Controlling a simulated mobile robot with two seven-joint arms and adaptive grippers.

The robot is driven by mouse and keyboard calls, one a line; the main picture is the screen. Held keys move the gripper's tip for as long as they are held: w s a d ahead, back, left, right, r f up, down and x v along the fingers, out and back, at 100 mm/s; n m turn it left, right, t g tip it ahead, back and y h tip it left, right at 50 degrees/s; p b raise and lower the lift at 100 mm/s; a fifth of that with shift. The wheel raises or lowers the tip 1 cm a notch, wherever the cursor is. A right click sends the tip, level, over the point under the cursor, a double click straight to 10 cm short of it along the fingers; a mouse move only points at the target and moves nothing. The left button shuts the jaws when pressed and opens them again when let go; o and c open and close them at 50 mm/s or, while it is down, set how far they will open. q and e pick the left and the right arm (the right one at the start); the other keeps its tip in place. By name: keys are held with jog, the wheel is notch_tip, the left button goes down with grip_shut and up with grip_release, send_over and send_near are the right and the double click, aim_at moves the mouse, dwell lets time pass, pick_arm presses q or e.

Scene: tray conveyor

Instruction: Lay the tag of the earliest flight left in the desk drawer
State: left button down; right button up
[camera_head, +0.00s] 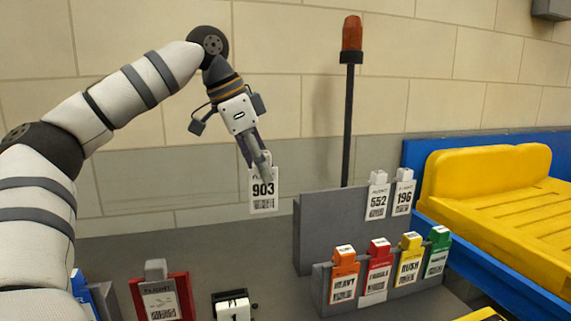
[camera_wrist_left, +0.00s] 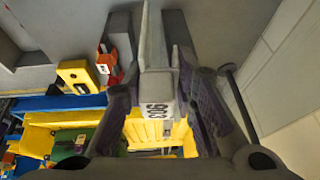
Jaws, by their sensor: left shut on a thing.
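My left gripper (camera_head: 256,160) is shut on a white tag marked 903 (camera_head: 263,198). The tag hangs upright in the air above the grey desk, against the wall. It also shows between the fingers in the left wrist view (camera_wrist_left: 158,110). Two more white flight tags, 552 (camera_head: 377,201) and 196 (camera_head: 403,199), stand on the raised grey rack (camera_head: 320,225) to the right of the gripper. I cannot make out a desk drawer in either view. My right gripper is not in view.
A lower grey holder carries an orange HEAVY tag (camera_head: 343,282), a red tag (camera_head: 376,275), a yellow RUSH tag (camera_head: 409,265) and a green tag (camera_head: 437,257). A red-framed stand (camera_head: 183,290) and a black block with a white card (camera_head: 233,306) are in front.

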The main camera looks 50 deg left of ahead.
pick_arm(q)
jog(key=shift+s+a+f, duration=0.15)
jog(key=shift+s+a, duration=0.05)
jog(key=shift+s, duration=0.35)
jog(key=shift+r, duration=3.3)
